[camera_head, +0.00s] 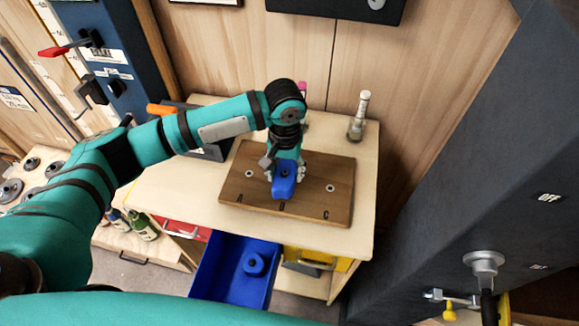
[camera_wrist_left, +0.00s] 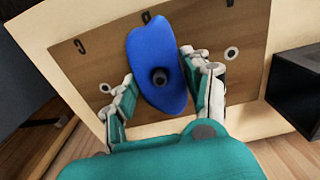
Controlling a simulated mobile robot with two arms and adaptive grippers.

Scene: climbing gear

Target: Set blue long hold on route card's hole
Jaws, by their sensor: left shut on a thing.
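The blue long hold (camera_head: 284,181) is in my left gripper (camera_head: 285,172), over the middle of the wooden route card (camera_head: 240,190). In the left wrist view the hold (camera_wrist_left: 152,50) has a dark round hole in it, and the left gripper's fingers (camera_wrist_left: 160,85) press its two sides. The route card (camera_wrist_left: 215,20) shows letters A, B and C along one edge. A ringed hole shows beside A (camera_head: 248,173) and another beside C (camera_head: 330,188). The hold covers the spot by B, so I cannot tell whether it touches the card. My right gripper is not in view.
The card lies on a light wooden table (camera_head: 170,195). A clear bottle (camera_head: 359,115) stands at the back right. A dark box (camera_head: 210,150) with an orange item (camera_head: 163,109) is behind my arm.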

